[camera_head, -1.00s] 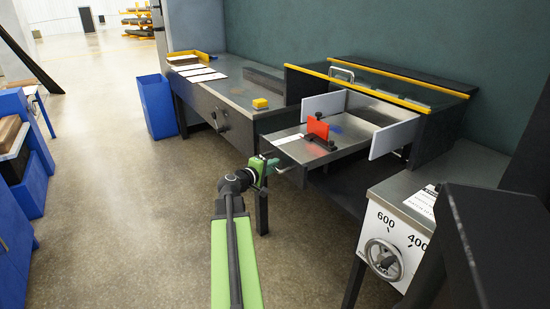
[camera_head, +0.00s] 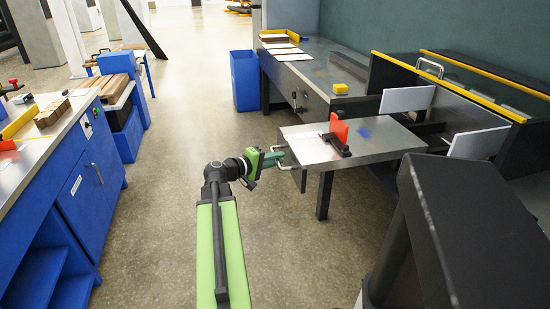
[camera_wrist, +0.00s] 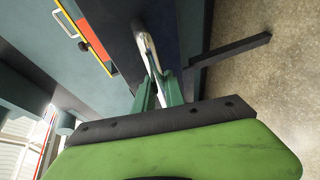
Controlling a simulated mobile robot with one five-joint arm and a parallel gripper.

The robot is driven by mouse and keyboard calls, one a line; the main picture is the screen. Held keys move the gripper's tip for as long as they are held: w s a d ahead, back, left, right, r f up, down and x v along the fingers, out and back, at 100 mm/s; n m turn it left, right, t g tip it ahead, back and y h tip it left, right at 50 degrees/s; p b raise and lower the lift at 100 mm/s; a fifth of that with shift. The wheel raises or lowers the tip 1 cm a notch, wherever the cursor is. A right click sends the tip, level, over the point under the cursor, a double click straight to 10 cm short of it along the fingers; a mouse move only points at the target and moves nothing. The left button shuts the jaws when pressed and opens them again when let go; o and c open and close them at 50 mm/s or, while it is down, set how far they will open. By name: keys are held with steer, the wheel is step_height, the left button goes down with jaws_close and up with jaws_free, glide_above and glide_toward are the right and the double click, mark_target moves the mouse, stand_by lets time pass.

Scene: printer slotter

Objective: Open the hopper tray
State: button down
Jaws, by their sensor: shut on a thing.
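The hopper tray (camera_head: 385,138) is a flat grey metal tray, pulled out from the dark machine on the right in the head view. A red upright plate (camera_head: 338,128) on a black clamp stands on it. My gripper (camera_head: 277,156) is at the tray's front edge, shut on the metal handle (camera_head: 285,166). In the wrist view, the green fingers (camera_wrist: 160,90) close around the shiny handle bar (camera_wrist: 148,48). The fingertips' exact contact is partly hidden.
White side panels (camera_head: 407,99) stand at the machine's opening. A metal bench (camera_head: 318,70) with a yellow block (camera_head: 351,88) adjoins it. A blue bin (camera_head: 245,81) stands beyond. Blue cabinets (camera_head: 85,185) line the left. Open floor lies between.

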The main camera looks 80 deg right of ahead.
steer(key=shift+s, duration=0.15)
steer(key=c, duration=1.4)
jaws_free()
steer(key=shift+s, duration=0.15)
steer(key=shift+a, duration=0.1)
